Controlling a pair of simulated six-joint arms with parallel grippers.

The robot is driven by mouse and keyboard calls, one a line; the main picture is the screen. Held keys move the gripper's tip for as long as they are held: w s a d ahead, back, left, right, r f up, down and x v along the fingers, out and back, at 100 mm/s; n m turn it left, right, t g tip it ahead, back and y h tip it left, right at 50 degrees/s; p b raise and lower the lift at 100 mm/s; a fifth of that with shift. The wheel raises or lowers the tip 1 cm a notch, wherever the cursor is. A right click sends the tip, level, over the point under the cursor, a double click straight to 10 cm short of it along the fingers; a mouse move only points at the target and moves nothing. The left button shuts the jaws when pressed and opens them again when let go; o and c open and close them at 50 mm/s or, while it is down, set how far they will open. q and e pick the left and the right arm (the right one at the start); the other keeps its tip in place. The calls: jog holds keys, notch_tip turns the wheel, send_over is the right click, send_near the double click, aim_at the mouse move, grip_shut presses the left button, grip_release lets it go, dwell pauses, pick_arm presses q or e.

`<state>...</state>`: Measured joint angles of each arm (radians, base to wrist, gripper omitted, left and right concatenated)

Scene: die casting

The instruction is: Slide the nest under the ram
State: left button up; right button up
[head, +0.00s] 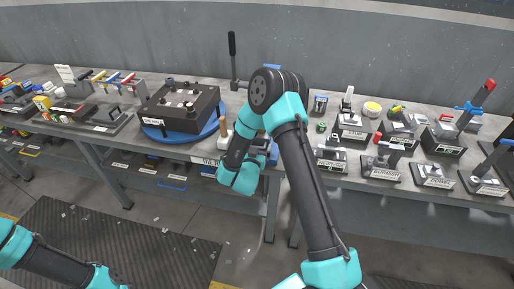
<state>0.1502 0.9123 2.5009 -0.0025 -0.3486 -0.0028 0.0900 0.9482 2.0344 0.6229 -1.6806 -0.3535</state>
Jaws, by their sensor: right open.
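My right arm reaches over the bench and folds down at its front edge. My right gripper (262,150) is open, small and partly covered by my own wrist, in front of the bench's middle. A tall black lever (232,58) stands behind my arm, with a bit of blue (271,67) beside it. My arm covers most of what stands there, so I cannot make out the ram or the nest. My left arm shows at the bottom left, but its gripper is out of view.
A dark die block (181,103) sits on a blue round turntable (212,128) left of my right arm. Several small labelled fixtures, one with a red-tipped lever (490,85), crowd the bench's right. Tools and a rack (113,78) fill the left. A dark mat (110,240) covers the floor.

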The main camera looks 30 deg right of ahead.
jog(key=v, duration=1.7)
jog(key=shift+s+r, duration=0.1)
jog(key=shift+c, duration=0.2)
